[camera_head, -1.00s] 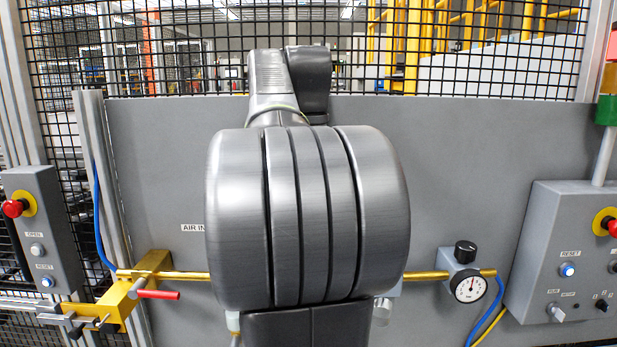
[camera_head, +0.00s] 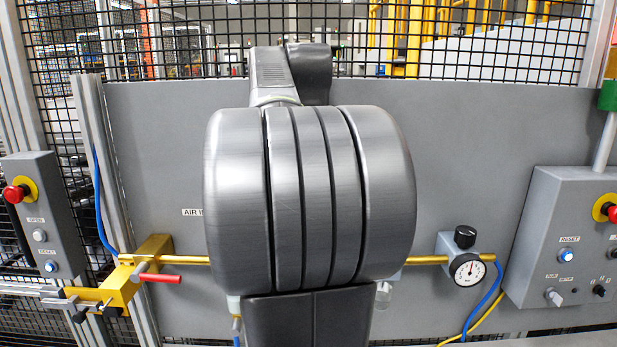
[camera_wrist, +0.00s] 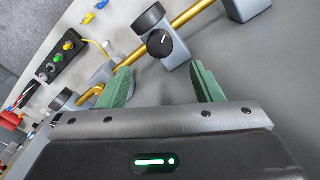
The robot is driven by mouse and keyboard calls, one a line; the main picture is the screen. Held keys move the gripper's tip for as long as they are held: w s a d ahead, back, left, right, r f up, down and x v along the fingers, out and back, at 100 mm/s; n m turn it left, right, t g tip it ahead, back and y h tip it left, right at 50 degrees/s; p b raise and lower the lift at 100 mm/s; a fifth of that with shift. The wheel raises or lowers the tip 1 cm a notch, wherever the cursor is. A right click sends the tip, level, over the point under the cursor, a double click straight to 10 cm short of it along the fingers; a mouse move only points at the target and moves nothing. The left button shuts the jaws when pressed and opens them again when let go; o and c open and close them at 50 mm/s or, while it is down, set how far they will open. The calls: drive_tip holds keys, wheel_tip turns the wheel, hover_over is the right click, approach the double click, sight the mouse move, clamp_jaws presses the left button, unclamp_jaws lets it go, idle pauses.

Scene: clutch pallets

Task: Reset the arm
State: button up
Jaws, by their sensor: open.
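My gripper (camera_wrist: 160,88) shows in the wrist view with its two green fingers spread apart and nothing between them. Beyond the fingers are a grey panel and a brass pipe with a black knob. In the head view my own arm fills the middle of the picture, and my gripper cannot be seen there.
A grey panel (camera_head: 470,140) stands ahead, with black mesh (camera_head: 500,55) above it. A yellow valve block with a red lever (camera_head: 160,278) is at left, and a pressure gauge (camera_head: 467,270) at right. Control boxes stand at left (camera_head: 62,235) and right (camera_head: 545,235).

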wheel_tip(320, 180, down, 9)
drive_tip(key=shift+f+p, duration=0.1)
drive_tip(key=shift+p, duration=0.2)
idle(0.4)
